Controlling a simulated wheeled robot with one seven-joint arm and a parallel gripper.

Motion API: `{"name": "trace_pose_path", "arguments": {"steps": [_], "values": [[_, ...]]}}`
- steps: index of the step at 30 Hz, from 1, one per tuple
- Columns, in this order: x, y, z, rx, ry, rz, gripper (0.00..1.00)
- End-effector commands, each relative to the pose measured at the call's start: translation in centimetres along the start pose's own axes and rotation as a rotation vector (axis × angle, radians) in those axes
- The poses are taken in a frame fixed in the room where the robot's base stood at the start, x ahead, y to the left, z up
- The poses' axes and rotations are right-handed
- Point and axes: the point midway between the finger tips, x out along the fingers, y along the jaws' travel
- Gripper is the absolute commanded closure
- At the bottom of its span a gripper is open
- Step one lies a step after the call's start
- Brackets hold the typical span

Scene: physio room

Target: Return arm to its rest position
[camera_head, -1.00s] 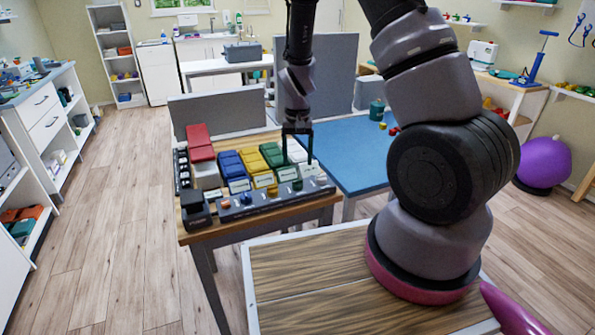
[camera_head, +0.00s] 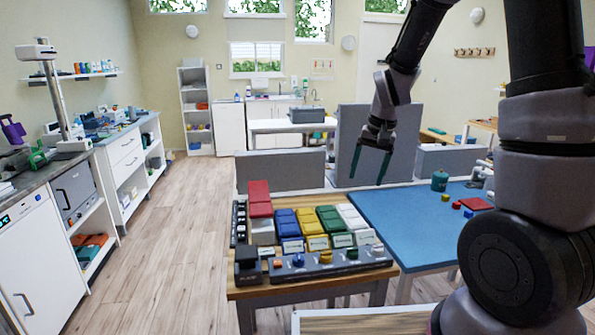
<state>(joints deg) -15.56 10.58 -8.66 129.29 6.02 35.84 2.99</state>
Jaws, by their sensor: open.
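My gripper (camera_head: 370,170) hangs from my arm at the upper right of centre. Its two dark green fingers are spread apart with nothing between them. It is in the air, in front of a grey partition and over the far edge of the blue table (camera_head: 415,228). It is clear of the rows of coloured blocks. My arm rises at the right of the view and reaches over to the gripper; part of it is cut off by the top edge.
A wooden table (camera_head: 262,292) holds red, blue, yellow, green and white blocks (camera_head: 328,220) and a dark strip with knobs. A grey partition (camera_head: 405,143) stands behind the blue table, which bears a green canister (camera_head: 439,181). The floor (camera_head: 180,235) at left is clear.

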Motion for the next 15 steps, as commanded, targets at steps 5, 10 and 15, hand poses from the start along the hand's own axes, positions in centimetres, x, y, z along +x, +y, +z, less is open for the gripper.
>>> {"name": "trace_pose_path", "arguments": {"steps": [5, 10, 15], "values": [[-8.3, 1.0, 1.8, 0.019, 0.095, -0.083, 0.24], [-14.7, 2.4, 4.7, 0.026, 0.187, -0.139, 0.24], [-19.7, 4.0, 8.4, 0.028, 0.286, -0.177, 0.24]]}}
